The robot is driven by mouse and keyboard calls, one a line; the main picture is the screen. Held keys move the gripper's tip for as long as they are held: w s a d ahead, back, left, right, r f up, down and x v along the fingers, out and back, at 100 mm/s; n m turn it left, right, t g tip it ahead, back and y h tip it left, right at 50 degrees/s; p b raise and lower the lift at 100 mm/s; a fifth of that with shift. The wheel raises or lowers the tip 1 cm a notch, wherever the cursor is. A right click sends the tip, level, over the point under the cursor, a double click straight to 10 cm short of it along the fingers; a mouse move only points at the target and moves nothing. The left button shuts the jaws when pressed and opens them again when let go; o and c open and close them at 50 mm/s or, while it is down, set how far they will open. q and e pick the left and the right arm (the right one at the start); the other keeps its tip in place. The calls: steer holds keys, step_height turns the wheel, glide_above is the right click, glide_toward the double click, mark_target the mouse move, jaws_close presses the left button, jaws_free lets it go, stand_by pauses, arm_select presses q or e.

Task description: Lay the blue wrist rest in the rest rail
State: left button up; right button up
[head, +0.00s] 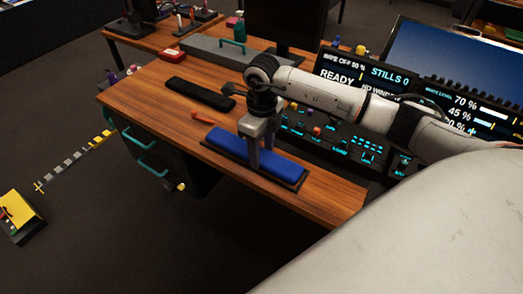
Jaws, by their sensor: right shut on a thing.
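The blue wrist rest (226,143) is a long bar near the front edge of the wooden desk. My right gripper (261,161) points down from above and is shut on it around its middle, hiding part of it. A black tray-like border, which looks like the rest rail (296,184), shows along the front and right end of the wrist rest. The blue bar lines up with this border; I cannot tell whether it touches the bottom or is held slightly above. My left gripper is not in view.
A black bar (200,94) and a red-orange object (208,117) lie on the desk to the left. A control panel with lit cyan keys (335,146) stands close behind the wrist rest. Screens (445,68) rise behind my right arm. The desk's front right corner is bare.

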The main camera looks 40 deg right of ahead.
steer(key=shift+f, duration=0.35)
steer(key=o, duration=1.3)
steer(key=shift+c, duration=0.2)
